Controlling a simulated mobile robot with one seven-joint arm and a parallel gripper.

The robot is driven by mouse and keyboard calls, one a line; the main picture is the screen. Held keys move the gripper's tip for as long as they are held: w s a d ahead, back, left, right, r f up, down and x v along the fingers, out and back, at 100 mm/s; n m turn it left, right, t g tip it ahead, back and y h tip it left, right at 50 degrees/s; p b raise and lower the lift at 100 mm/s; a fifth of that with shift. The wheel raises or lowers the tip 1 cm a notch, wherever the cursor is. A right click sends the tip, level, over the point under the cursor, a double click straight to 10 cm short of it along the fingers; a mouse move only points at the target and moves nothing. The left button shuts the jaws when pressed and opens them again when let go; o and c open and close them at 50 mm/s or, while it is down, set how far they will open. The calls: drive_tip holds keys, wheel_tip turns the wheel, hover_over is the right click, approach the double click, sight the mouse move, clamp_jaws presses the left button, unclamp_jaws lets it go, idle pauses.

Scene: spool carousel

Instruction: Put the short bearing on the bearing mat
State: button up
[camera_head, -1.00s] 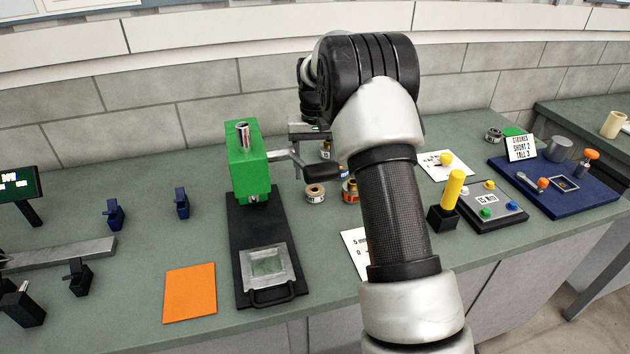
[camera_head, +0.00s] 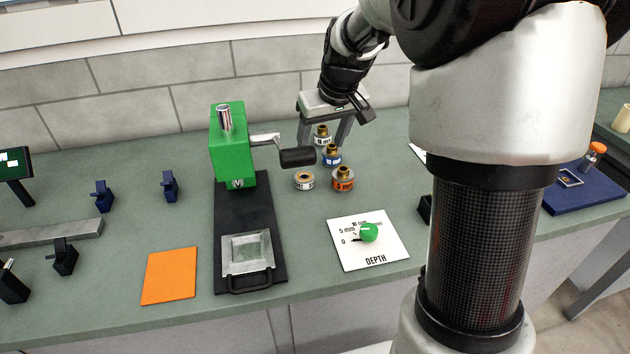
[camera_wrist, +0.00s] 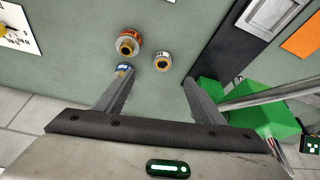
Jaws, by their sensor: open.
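Several small round parts stand by the green press. A low pale ring (camera_head: 305,180), seemingly the short bearing, is nearest the press, and it also shows in the wrist view (camera_wrist: 162,61). To its right stands an orange-banded part (camera_head: 343,179). Behind are a blue-banded part (camera_head: 332,157) and a pale-banded one (camera_head: 322,133). My gripper (camera_head: 323,146) is open and empty over the rear of this group. In the wrist view, the pale ring lies beyond the fingertips, not between them. A flat orange mat (camera_head: 170,276) lies left of the press; I cannot tell whether it is the bearing mat.
The green press (camera_head: 232,147) with its black-gripped crank (camera_head: 297,157) stands close to my gripper's left. A white depth card (camera_head: 368,240) with a green knob lies in front. My arm hides much of the right side. Bench between the card and the parts is clear.

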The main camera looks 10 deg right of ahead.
approach(306, 178)
wheel_tip(306, 178, down, 3)
drive_tip(key=shift+d+f+b, duration=0.1)
drive_tip(key=shift+f+b, duration=0.1)
drive_tip(key=shift+b, duration=0.2)
drive_tip(key=shift+w+a+r+x, duration=0.1)
drive_tip(key=shift+w+x, duration=0.05)
drive_tip(key=shift+x, duration=0.85)
drive_tip(key=shift+w+a+r+x, duration=0.1)
drive_tip(key=shift+w+x, duration=0.1)
drive_tip(key=shift+x, duration=0.8)
drive_tip(key=shift+w+a+r+x, duration=0.1)
drive_tip(key=shift+w+x, duration=0.05)
drive_tip(key=shift+x, duration=0.9)
drive_tip(key=shift+c, duration=0.2)
drive_tip(key=c, duration=1.4)
drive_tip(key=shift+r, duration=0.1)
